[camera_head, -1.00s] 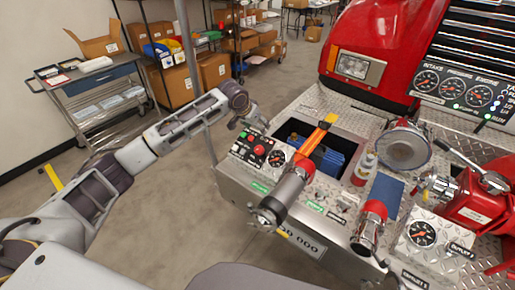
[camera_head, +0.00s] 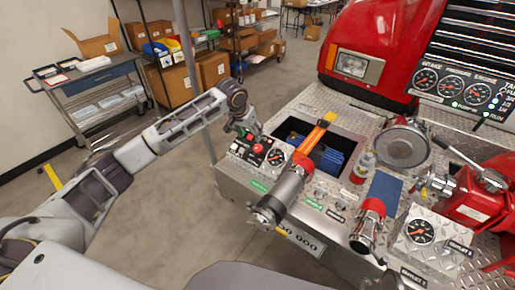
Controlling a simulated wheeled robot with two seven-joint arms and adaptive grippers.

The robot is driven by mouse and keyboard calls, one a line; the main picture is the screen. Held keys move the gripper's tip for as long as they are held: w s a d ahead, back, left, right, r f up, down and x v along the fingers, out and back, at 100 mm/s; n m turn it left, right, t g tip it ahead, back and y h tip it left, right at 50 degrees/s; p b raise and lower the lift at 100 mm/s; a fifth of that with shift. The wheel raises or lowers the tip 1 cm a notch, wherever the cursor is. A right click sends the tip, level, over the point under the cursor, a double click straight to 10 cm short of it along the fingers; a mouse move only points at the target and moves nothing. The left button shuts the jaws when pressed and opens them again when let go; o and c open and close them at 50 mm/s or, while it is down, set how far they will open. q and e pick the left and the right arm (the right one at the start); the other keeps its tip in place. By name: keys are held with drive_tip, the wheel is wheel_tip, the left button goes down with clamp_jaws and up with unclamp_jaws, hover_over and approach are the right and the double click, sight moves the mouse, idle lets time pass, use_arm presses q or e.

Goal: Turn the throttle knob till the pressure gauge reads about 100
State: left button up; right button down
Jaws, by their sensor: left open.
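A small control panel (camera_head: 238,150) at the left end of the bumper carries a red knob (camera_head: 258,148) and a black-faced gauge (camera_head: 275,157). The gauge's reading is too small to tell. Other round gauges show on the upright panel (camera_head: 452,86) at the upper right, and one sits on the outlet box (camera_head: 420,232). My left gripper (camera_head: 252,130) is open, pointing down just above and behind the red knob, and hides part of the panel's far edge. Whether it touches the knob is unclear. My right gripper is out of view.
A grey and red nozzle (camera_head: 286,188) lies across the bumper just right of the panel. Behind it is an open bin (camera_head: 330,147) with an orange-handled tool.

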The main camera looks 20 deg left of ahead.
sight(258, 147)
use_arm(q)
drive_tip(key=shift+f, duration=0.15)
drive_tip(key=shift+x, duration=6.8)
drive_tip(key=c, duration=1)
drive_tip(key=shift+p, duration=0.3)
drive_tip(key=shift+m, duration=0.3)
